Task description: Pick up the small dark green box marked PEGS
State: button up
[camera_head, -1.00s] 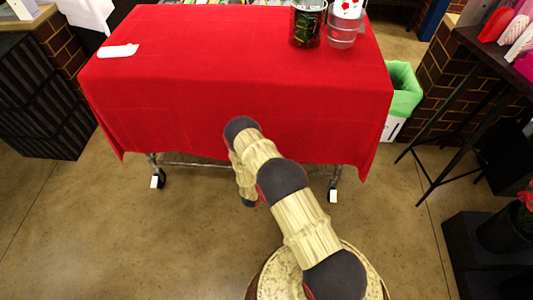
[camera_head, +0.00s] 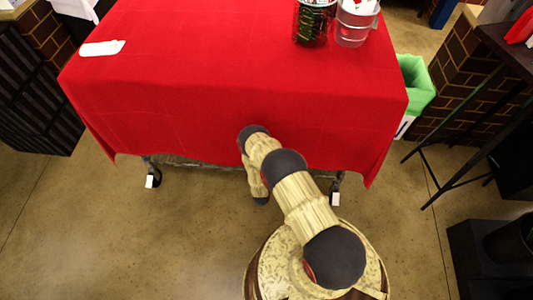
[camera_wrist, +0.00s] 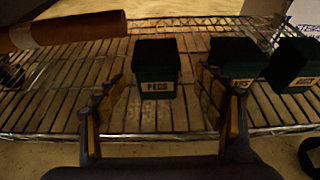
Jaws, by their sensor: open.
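The small dark green box marked PEGS (camera_wrist: 157,62) sits on a wire shelf (camera_wrist: 60,110) in the wrist view, its yellow label facing me. My gripper (camera_wrist: 168,95) is open in the same view, one finger on each side of the box's image. The box shows ahead of and between the fingertips, and nothing is in the grip. Whether the fingers reach alongside it is hard to tell. In the head view the gripper is hidden, and the box is not visible there.
Two similar dark green boxes stand to the right, a nearer-centre one (camera_wrist: 236,58) partly behind my right finger and another (camera_wrist: 296,65) beyond it. A brown roll (camera_wrist: 65,29) lies at upper left. A table with red cloth (camera_head: 230,75) stands ahead in the head view.

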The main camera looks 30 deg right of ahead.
jog(key=b+x, duration=0.2)
jog(key=x, duration=0.3)
jog(key=shift+w+b, duration=0.35)
jog(key=shift+w, duration=0.1)
jog(key=c, duration=0.3)
jog(key=shift+r, duration=0.1)
jog(key=c, duration=1)
